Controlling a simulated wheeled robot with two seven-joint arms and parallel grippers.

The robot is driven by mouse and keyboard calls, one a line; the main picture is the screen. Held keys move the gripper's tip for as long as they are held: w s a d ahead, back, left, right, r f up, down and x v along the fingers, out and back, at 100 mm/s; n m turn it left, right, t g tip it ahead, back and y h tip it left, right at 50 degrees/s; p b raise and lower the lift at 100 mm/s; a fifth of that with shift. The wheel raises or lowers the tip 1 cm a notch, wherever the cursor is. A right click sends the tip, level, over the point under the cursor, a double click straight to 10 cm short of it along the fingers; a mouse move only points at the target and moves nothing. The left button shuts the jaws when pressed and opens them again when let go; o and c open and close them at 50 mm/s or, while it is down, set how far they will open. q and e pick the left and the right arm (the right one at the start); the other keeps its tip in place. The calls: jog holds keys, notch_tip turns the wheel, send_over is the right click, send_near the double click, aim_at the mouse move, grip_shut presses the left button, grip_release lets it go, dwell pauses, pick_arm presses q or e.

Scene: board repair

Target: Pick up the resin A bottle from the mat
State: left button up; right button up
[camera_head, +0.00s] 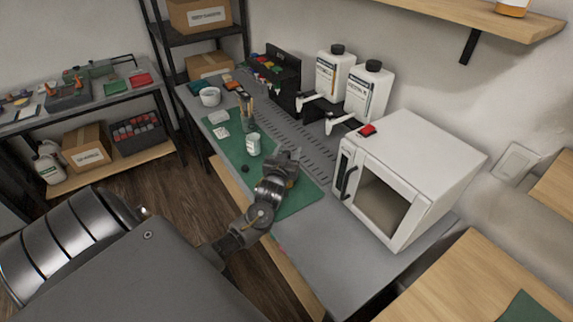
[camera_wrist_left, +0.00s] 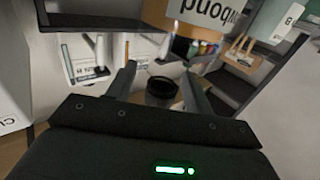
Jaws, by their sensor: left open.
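A small white bottle (camera_head: 253,145) with a greenish label stands upright on the green mat (camera_head: 293,199). I cannot read its label, so I cannot tell whether it is resin A. My left gripper (camera_head: 290,157) is over the mat, to the right of the bottle and apart from it in the head view. In the left wrist view its fingers (camera_wrist_left: 160,85) are spread, with a dark round object (camera_wrist_left: 160,91) showing beyond and between them. I cannot tell what that object is. My right gripper is not in view.
Two white dispenser bottles (camera_head: 333,75) (camera_head: 368,90) with black caps stand behind the mat. A white oven (camera_head: 405,170) is to the right. A holder with brushes (camera_head: 247,115) and a small dark round piece (camera_head: 245,169) are near the bottle. Grey bench top (camera_head: 315,248) is clear in front.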

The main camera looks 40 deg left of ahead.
pick_arm(q)
grip_shut()
dwell(0.3)
dwell(0.3)
